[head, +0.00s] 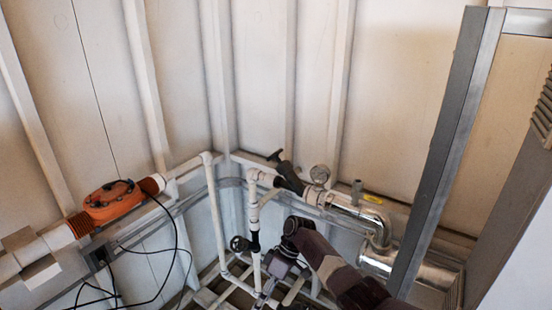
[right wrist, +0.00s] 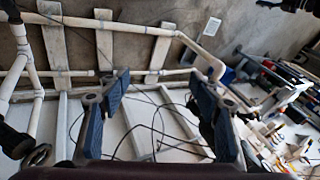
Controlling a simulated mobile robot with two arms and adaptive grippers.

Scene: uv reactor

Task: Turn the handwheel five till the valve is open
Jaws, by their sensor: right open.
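A small black handwheel (head: 240,243) sits low on the white piping in the head view. A second black valve with a handle (head: 285,172) sits higher, on the upper pipe. No number is readable, so I cannot tell which is handwheel five. My right gripper (head: 276,268) is low in the head view, just right of the lower handwheel and apart from it; its fingertips are hard to make out there. In the right wrist view, my right gripper (right wrist: 160,100) is open and empty, its fingers wide apart. A dark round handwheel (right wrist: 37,155) shows at lower left, outside the fingers. My left gripper is not in view.
White pipes (head: 215,205) run down the corner near my right arm. A shiny metal pipe (head: 408,268) and a grey steel post (head: 445,150) stand to the right. An orange unit (head: 112,201) with black cables is at left. The upper wall is bare.

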